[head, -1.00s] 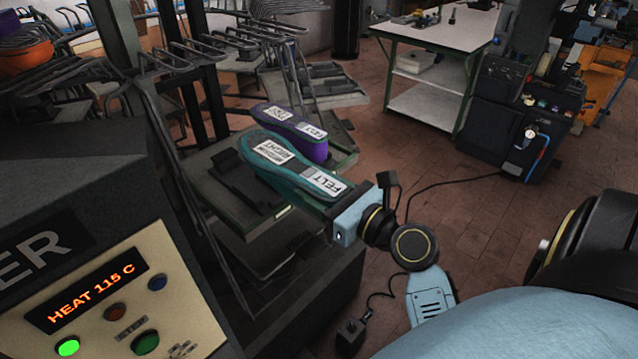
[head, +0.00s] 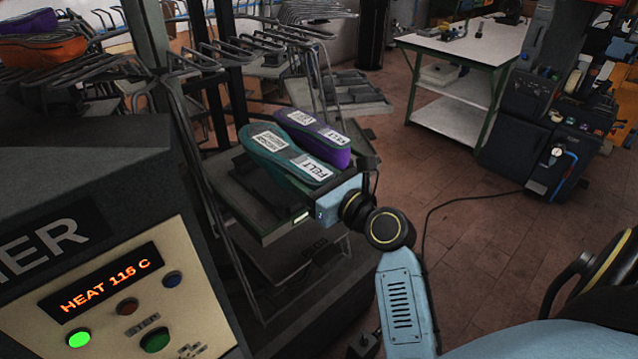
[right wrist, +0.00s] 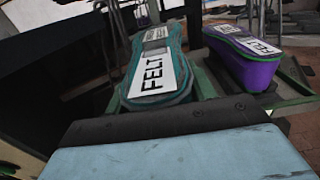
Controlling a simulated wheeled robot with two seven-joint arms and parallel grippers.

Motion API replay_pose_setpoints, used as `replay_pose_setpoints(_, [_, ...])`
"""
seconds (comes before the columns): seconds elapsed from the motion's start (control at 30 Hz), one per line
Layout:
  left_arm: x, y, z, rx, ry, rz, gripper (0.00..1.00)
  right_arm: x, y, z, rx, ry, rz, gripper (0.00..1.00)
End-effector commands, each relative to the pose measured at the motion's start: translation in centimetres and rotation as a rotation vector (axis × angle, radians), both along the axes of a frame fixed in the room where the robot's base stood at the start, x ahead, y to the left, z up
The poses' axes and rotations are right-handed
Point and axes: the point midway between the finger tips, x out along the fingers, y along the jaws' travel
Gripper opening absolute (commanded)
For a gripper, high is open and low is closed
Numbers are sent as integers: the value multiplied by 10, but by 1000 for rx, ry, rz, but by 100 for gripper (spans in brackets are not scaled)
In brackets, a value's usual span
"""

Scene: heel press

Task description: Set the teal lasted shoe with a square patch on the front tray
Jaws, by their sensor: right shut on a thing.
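The teal lasted shoe (head: 247,150) lies sole up, heel toward my right gripper (head: 328,190). White labels, one reading FELT, cover its sole; I cannot make out a square patch. My right gripper is shut on its heel end, and the fingertips are mostly hidden. In the right wrist view the teal shoe (right wrist: 150,100) points away past the gripper's wide body. The front tray (head: 262,222), dark with a green edge, is directly below the shoe; I cannot tell whether they touch. My left gripper is not in view.
A purple shoe (head: 338,158) with labels lies close to the teal one on its right. The heater cabinet (head: 95,190), reading HEAT 115 C, stands at left. Rack uprights and rails (head: 195,140) rise near the shoe's left.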

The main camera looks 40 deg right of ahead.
Motion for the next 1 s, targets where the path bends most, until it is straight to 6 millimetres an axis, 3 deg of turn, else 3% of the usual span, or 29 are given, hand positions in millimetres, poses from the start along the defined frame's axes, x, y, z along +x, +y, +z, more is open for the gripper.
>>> replay_pose_setpoints(1.0, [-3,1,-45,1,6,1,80,84,12,-7,-1,-9,0,8])
